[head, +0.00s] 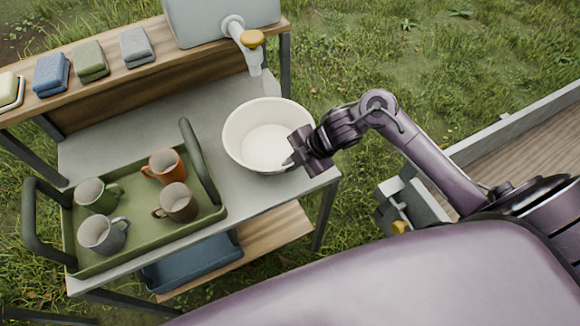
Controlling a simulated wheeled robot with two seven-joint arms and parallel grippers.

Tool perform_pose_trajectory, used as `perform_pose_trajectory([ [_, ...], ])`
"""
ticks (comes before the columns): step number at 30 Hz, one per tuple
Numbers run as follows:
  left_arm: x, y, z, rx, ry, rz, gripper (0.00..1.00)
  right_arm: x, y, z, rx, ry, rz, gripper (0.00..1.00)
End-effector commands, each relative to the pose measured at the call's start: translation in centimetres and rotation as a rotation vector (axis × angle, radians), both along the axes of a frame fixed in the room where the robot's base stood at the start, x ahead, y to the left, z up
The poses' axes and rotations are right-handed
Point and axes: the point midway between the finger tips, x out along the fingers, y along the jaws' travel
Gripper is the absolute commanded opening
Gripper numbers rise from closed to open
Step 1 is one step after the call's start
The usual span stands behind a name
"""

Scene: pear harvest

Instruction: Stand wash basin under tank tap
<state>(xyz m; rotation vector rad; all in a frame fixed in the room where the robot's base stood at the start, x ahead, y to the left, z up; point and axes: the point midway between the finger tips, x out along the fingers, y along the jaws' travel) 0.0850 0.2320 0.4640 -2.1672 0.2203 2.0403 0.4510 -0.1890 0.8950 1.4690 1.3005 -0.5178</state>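The white wash basin (262,142) stands upright on the grey counter, toward its right end. The tank (205,18) is on the wooden shelf at the back, and its tap (246,48) with a yellow handle points down over the counter. The basin is in front of the tap's spout in the picture; I cannot tell if it is directly below. My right gripper (293,160) is at the basin's right rim, with a finger tip showing inside the bowl. The other finger is hidden, so its grip on the rim is unclear. My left gripper is not in view.
A green tray (150,241) with tall handles holds several mugs at the counter's left. Folded cloths (90,60) lie on the back shelf (110,91). A blue bin (190,264) is on the lower shelf. Bare counter lies between tray and basin.

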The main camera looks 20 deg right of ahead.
Motion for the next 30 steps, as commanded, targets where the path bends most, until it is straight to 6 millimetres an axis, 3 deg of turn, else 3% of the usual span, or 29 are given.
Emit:
perform_pose_trajectory([
  [6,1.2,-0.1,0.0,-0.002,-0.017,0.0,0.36,0.0,0.0,-3.0,0.003,0.002,-0.003,0.0],
  [12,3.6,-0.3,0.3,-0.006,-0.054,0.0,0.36,0.0,0.0,-3.6,0.0,-0.002,-0.001,0.0],
  [19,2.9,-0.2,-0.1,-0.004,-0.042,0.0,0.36,0.0,0.0,-3.9,-0.001,-0.001,-0.001,0.0],
  [24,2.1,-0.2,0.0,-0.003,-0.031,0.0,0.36,0.0,-0.1,-3.9,-0.001,0.002,-0.001,0.26],
  [30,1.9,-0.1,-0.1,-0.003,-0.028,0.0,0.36,0.0,0.0,-3.8,-0.001,0.002,-0.001,0.27],
])
